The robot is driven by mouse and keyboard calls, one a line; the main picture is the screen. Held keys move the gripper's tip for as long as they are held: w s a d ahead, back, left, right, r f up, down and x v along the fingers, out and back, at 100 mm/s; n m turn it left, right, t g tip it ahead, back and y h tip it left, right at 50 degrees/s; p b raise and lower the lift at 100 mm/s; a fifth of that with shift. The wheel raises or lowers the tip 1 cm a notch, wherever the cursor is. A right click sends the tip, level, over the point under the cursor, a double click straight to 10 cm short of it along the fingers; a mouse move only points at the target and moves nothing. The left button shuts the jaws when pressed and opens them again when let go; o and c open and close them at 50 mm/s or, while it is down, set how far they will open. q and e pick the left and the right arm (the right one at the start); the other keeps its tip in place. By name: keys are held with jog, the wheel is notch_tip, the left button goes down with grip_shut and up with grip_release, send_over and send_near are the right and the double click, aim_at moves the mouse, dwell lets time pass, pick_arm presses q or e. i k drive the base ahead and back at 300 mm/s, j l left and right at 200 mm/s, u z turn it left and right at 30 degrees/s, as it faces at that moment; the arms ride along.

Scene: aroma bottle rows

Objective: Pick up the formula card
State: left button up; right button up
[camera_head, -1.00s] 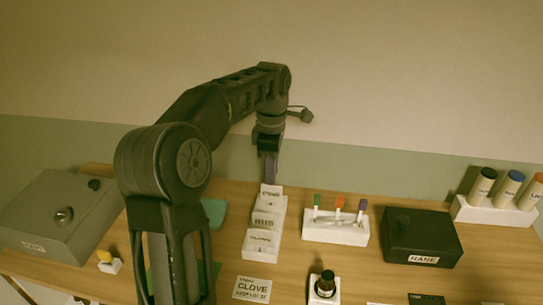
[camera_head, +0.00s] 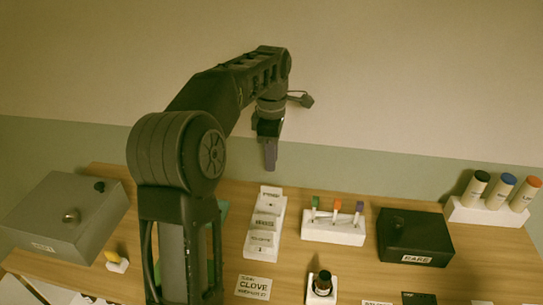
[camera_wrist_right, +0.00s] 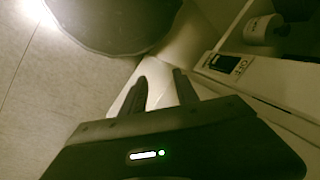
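A white stepped rack (camera_head: 262,243) stands mid-table and bears several white labelled cards. A flat white card reading CLOVE (camera_head: 253,287) lies in front of it; I cannot tell which card is the formula card. My left gripper (camera_head: 270,166) hangs pointing down, above and behind the rack's back end, clear of it. Its fingers overlap from this side, so their gap is hidden, and no card shows in them. My right gripper (camera_wrist_right: 163,82) shows in the right wrist view with its two fingers apart and nothing between them.
A grey box (camera_head: 65,212) stands at the left. Right of the rack are a white stand (camera_head: 333,232) with coloured sticks, a black box (camera_head: 414,238) and a white holder (camera_head: 488,211) with several bottles. A dark bottle (camera_head: 323,282) stands near the front.

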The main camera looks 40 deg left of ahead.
aim_at(258, 239)
jog(key=k, duration=1.5)
